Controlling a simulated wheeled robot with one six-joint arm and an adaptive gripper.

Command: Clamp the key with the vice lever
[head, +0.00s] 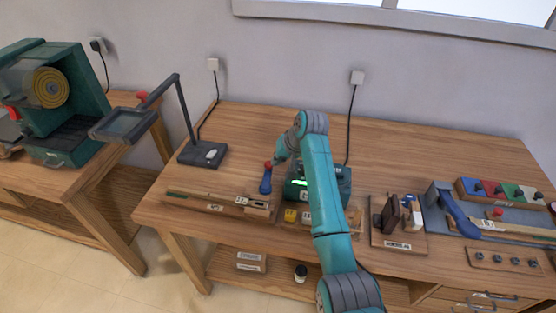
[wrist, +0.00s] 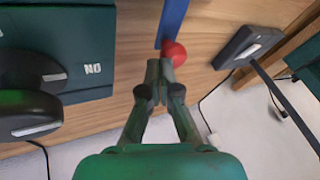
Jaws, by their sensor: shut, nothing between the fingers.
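A blue lever (head: 265,184) with a red ball knob stands up at the right end of a long wooden key-like strip (head: 200,198) on the bench. In the wrist view the blue lever (wrist: 172,22) enters from the top, with its red knob (wrist: 174,53) at its end. My gripper (wrist: 160,68) is shut and empty, its fingertips right beside the knob; I cannot tell whether they touch it. In the head view my gripper (head: 273,162) is small and partly hidden by my arm. Whether the strip is clamped cannot be seen.
A dark green machine (head: 343,186) with a lit display stands right of the lever, partly behind my arm. A magnifier lamp (head: 203,153) stands at the left.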

